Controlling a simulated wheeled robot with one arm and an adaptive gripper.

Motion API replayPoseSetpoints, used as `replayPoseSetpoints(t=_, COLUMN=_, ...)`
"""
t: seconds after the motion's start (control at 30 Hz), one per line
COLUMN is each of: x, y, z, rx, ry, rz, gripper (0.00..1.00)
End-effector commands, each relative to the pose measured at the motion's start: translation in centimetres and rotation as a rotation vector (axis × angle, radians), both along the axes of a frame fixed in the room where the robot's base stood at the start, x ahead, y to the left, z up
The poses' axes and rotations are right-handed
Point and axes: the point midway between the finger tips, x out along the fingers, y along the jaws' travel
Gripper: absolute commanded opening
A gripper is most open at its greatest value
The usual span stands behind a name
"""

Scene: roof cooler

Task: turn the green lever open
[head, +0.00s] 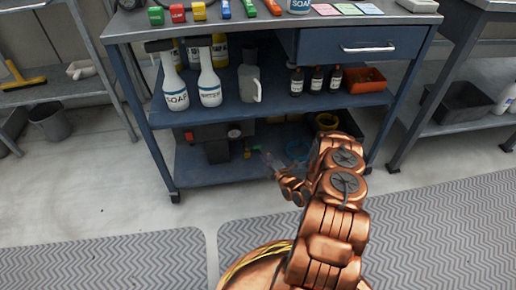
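A dark pump-like unit (209,133) sits on the bottom shelf of the blue cart, in shadow. A small green part (235,133) shows at its right side, and may be the green lever. Its exact shape and angle are too small to tell. My copper arm reaches in from the lower right. My gripper (267,159) is at the front of the bottom shelf, to the right of the unit and apart from the green part in the picture. Its fingers are small and dim, so I cannot tell if they are open. I see nothing clearly held.
The middle shelf (275,107) above holds soap bottles (209,80), a grey jug (249,78), small dark bottles (316,79) and an orange tray (365,82). Cart legs flank the opening. The floor in front is clear.

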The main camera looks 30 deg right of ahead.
Motion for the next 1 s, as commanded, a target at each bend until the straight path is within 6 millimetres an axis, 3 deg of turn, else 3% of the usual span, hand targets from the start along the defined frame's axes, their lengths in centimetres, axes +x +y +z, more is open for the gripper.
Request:
replayPoseSetpoints(t=0.33, x=4.8, y=-0.1, z=-0.1, rx=-0.003, ry=-0.003, rz=0.001, gripper=0.38)
replayPoseSetpoints(t=0.77, x=5.7, y=-0.3, z=0.0, rx=0.001, ry=0.001, rz=-0.003, gripper=0.38)
replayPoseSetpoints(t=1.0, x=5.7, y=-0.3, z=0.0, rx=0.001, ry=0.001, rz=-0.003, gripper=0.15)
